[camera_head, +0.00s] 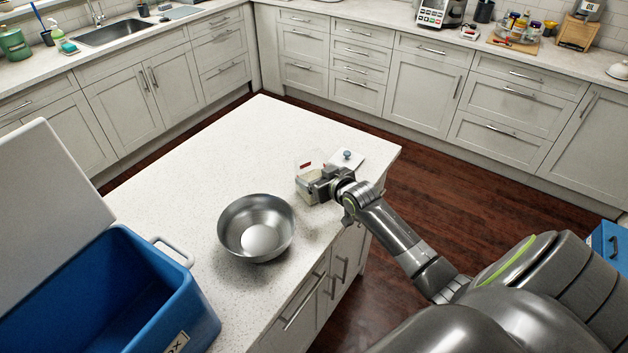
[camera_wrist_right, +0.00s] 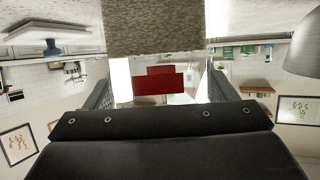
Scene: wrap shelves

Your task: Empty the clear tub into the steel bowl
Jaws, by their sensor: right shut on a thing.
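The clear tub (camera_head: 304,163), with a red label, is at the right part of the island. My right gripper (camera_head: 318,186) is shut on it and partly hides it. In the right wrist view the tub's red label (camera_wrist_right: 157,83) shows between the fingers, with grainy beige contents (camera_wrist_right: 152,30). The tub looks upright; I cannot tell whether it touches the counter. The bowl also shows in the right wrist view (camera_wrist_right: 305,50). My left gripper is out of view.
A white lid (camera_head: 372,163) with a blue knob (camera_head: 347,154) lies on the island behind the tub. A blue cooler box (camera_head: 130,290) with its white lid (camera_head: 45,215) raised stands at the left front. The island's far left part (camera_head: 230,145) is clear.

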